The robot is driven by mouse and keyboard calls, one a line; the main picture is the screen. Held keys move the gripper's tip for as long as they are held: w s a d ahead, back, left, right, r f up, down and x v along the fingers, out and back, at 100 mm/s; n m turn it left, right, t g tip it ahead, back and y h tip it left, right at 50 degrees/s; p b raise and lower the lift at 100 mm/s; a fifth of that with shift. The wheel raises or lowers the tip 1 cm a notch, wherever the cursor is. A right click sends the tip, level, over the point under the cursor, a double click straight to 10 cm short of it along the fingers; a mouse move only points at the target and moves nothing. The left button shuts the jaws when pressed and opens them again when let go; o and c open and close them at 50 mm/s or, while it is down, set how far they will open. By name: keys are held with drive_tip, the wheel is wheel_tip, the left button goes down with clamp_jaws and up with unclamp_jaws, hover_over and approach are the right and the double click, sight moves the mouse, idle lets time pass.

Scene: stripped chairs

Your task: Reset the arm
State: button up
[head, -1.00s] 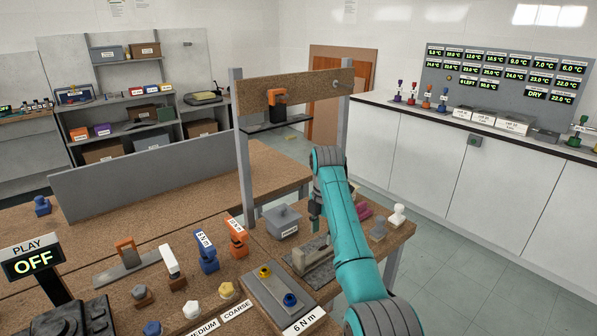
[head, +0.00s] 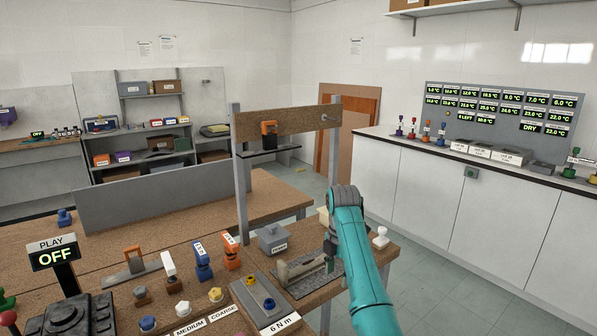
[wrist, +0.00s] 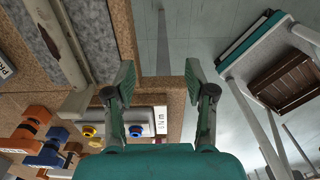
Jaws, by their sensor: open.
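My teal arm (head: 358,262) reaches over the right end of the workbench in the head view. My gripper (wrist: 158,82) shows in the wrist view with its two dark fingers spread wide and nothing between them. It hangs near the bench's edge, with floor behind the gap. In the head view the gripper is mostly hidden by the arm, beside the grey fixture (head: 300,268).
A grey block labelled 6 N m (head: 256,303) with yellow and blue fittings lies close by. Orange (head: 231,252) and blue (head: 202,258) tools stand left of it. A post frame (head: 290,122) rises behind. A chair frame (wrist: 270,75) stands on the floor at right.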

drive_tip(key=s+d+f+m+t, duration=0.1)
drive_tip(key=s+f+m+t, duration=0.2)
drive_tip(key=f, duration=1)
drive_tip(key=s+d+f+m, duration=0.1)
drive_tip(key=s+f+m, duration=0.3)
drive_tip(key=f, duration=0.9)
drive_tip(key=s+d+f+m+t, duration=0.25)
drive_tip(key=s+f, duration=0.35)
drive_tip(key=s, duration=0.5)
drive_tip(key=s+d+f+m+t, duration=0.1)
drive_tip(key=s+f+m+t, duration=0.15)
drive_tip(key=s+f, duration=0.65)
drive_tip(key=s+r+m+t, duration=0.15)
drive_tip(key=s+r, duration=0.25)
drive_tip(key=s, duration=0.4)
drive_tip(key=s+d+r+m+t, duration=0.1)
drive_tip(key=s+r+m, duration=0.2)
drive_tip(key=s, duration=0.6)
drive_tip(key=s+r+m+t, duration=0.1)
drive_tip(key=s+r+m, duration=0.25)
drive_tip(key=s, duration=0.45)
drive_tip(key=s+r+m+t, duration=0.1)
drive_tip(key=s+r+m, duration=0.1)
drive_tip(key=s+r, duration=0.5)
drive_tip(key=s+d+r+m+t, duration=0.1)
drive_tip(key=s+r, duration=0.6)
drive_tip(key=r, duration=0.7)
drive_tip(key=shift+r+m+t, duration=0.3)
drive_tip(key=shift+m+t, duration=0.35)
drive_tip(key=shift+m, duration=0.45)
